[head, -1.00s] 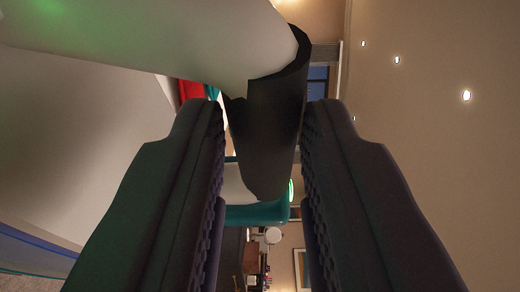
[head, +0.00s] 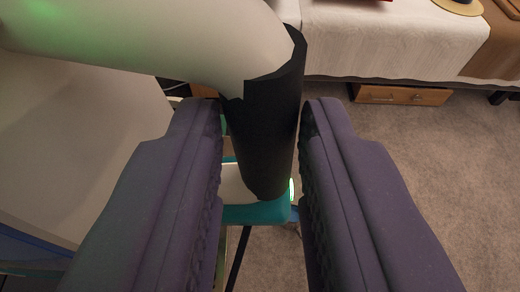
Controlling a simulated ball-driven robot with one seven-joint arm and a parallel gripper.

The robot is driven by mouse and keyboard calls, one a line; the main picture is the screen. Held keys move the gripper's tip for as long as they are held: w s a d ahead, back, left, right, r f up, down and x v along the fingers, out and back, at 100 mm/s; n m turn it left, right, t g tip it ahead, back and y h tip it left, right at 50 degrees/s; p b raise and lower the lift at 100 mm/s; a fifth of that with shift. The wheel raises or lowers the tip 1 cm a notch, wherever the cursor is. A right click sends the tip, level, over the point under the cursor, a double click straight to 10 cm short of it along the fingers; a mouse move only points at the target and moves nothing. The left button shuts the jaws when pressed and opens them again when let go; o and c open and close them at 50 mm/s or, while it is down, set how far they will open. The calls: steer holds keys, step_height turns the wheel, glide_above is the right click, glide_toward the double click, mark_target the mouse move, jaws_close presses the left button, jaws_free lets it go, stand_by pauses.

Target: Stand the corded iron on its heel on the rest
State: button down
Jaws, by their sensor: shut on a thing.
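The corded iron (head: 265,130) is between the fingers of my gripper (head: 261,108), which is shut on its black grip. A thick off-white curved part (head: 150,40) of the iron runs from the top of the grip toward the upper left. A teal and white part with a small green light (head: 258,211) shows below the grip. A broad pale surface with a blue lower edge fills the left side; I cannot tell whether it belongs to the iron. I cannot make out the rest or the cord for certain.
Open grey-beige carpet (head: 420,190) fills the right side. A surface with a white cloth (head: 390,40) stands at the top right, with a wooden drawer (head: 400,95) under it. A thin dark bar (head: 238,258) shows below the iron.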

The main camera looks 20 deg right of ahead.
steer(key=shift+w+a+f, duration=0.1)
steer(key=shift+a+f, duration=0.05)
steer(key=shift+a, duration=0.25)
steer(key=w+a+f+b, duration=0.1)
steer(key=a+f, duration=0.1)
steer(key=w+a+f+b, duration=0.1)
steer(key=a+f, duration=0.1)
steer(key=a, duration=0.1)
steer(key=w+a+f+b, duration=0.1)
steer(key=a+f+b, duration=0.1)
steer(key=a, duration=0.1)
steer(key=shift+a+f, duration=0.1)
steer(key=shift+f, duration=0.25)
steer(key=shift+a+f+b, duration=0.15)
steer(key=shift+f+b, duration=0.25)
steer(key=shift+f, duration=0.4)
steer(key=shift+a, duration=0.1)
steer(key=shift+f, duration=0.4)
stand_by(0.7)
steer(key=c, duration=0.9)
jaws_free()
steer(key=shift+o, duration=0.6)
steer(key=shift+f, duration=0.15)
